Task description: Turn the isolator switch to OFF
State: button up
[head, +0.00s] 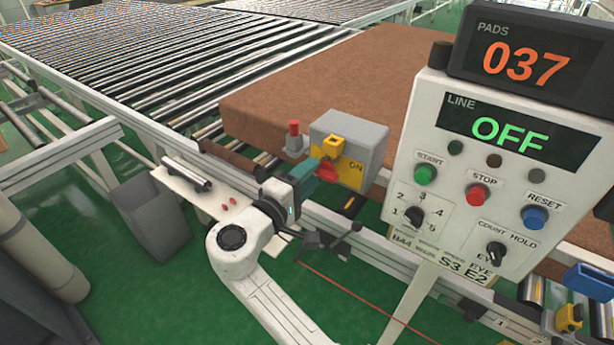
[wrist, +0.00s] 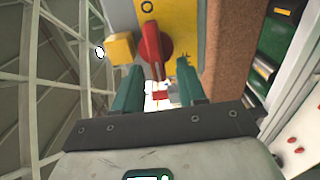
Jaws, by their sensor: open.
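The isolator switch is a grey box (head: 365,130) with a yellow face plate (head: 352,176) lettered ON, and a red handle (head: 328,171). A yellow block (head: 333,146) sticks out beside the handle. In the wrist view the red handle (wrist: 152,43) stands on the yellow plate (wrist: 182,25), with an O mark above it and the yellow block (wrist: 120,48) to its left. My gripper (head: 309,174) is close in front of the handle. Its teal fingers (wrist: 159,76) are apart, and the handle's lower end lies around their gap. I cannot tell whether they touch it.
A control panel (head: 448,210) at the right reads LINE OFF and PADS 037. A brown mattress pad (head: 300,75) lies on the conveyor behind the box. A red button (head: 294,128) stands left of the box. A grey bin (head: 152,210) stands at the left.

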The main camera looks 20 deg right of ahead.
jog(key=b+v, duration=0.3)
jog(key=v, duration=0.7)
jog(key=shift+s+a, duration=0.25)
jog(key=shift+a, duration=0.05)
jog(key=s+d+f+m+g+y, duration=0.25)
jog(key=s+d+f, duration=0.35)
jog(key=d+f, duration=0.3)
jog(key=s+d+f+m+g+y, duration=0.1)
jog(key=s+d+f+g+y, duration=0.3)
jog(key=s+d+f, duration=0.5)
jog(key=s+f+m+g+y, duration=0.1)
jog(key=s+f+y, duration=0.3)
jog(key=s, duration=0.4)
jog(key=s+d+f+m+g+y, duration=0.1)
jog(key=s+f+m+g+y, duration=0.1)
jog(key=s, duration=0.7)
notch_tip(320, 180, down, 3)
jog(key=shift+s+f+m+y, duration=0.1)
jog(key=shift+s+m+y, duration=0.15)
jog(key=shift+m+y, duration=0.6)
jog(key=shift+d, duration=0.15)
